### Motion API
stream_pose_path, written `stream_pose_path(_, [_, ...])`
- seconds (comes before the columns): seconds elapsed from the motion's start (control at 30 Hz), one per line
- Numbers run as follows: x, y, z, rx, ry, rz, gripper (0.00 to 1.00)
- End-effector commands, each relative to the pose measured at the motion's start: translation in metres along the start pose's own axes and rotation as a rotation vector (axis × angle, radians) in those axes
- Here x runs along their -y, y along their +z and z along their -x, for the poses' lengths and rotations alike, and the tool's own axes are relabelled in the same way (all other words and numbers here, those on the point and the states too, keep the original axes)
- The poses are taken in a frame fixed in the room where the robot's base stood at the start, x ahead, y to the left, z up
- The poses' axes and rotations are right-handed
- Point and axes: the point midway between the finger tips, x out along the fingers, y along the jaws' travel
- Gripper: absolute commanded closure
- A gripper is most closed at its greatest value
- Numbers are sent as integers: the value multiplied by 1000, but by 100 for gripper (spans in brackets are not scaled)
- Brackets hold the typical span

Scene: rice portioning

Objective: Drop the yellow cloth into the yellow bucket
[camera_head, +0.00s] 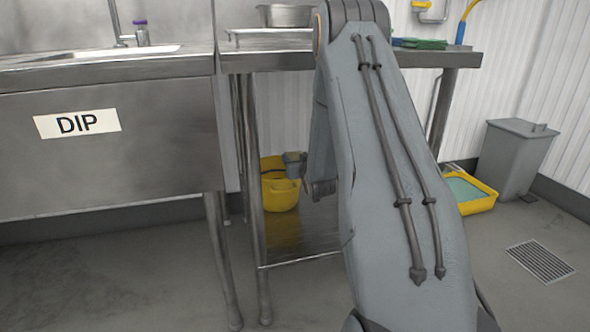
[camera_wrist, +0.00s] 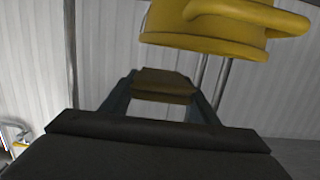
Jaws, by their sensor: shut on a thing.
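The yellow bucket (camera_head: 281,193) stands on the lower shelf under the steel table in the head view. In the wrist view the yellow bucket (camera_wrist: 225,30) shows at the top right, cut off by the frame edge. My gripper (camera_head: 283,168) is at the bucket's rim in the head view, partly in front of it. In the wrist view my gripper (camera_wrist: 163,97) is shut on a dark yellow-brown piece, the yellow cloth (camera_wrist: 166,84), held between its fingertips. The bucket appears beyond and to the right of the cloth there. The bucket's inside is hidden.
A steel sink unit labelled DIP (camera_head: 150,150) stands at the left. The table's legs and lower shelf (camera_head: 300,245) surround the bucket. Green cloths (camera_head: 418,43) lie on the table. A yellow tray (camera_head: 482,204) and a grey bin (camera_head: 510,160) stand on the floor at right.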

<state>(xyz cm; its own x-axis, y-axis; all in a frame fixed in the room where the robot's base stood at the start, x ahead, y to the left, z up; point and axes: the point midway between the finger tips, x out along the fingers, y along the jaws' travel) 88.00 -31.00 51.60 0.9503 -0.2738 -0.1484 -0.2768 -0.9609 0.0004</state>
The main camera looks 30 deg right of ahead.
Motion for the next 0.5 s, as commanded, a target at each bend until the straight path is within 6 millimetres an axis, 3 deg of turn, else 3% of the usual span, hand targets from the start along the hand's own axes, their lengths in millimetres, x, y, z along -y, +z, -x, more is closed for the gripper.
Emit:
stream_pose_path(0.2, [0, 30, -5, 2, 0, -1, 71])
stream_pose_path(0.5, [0, 31, -4, 1, 0, 0, 71])
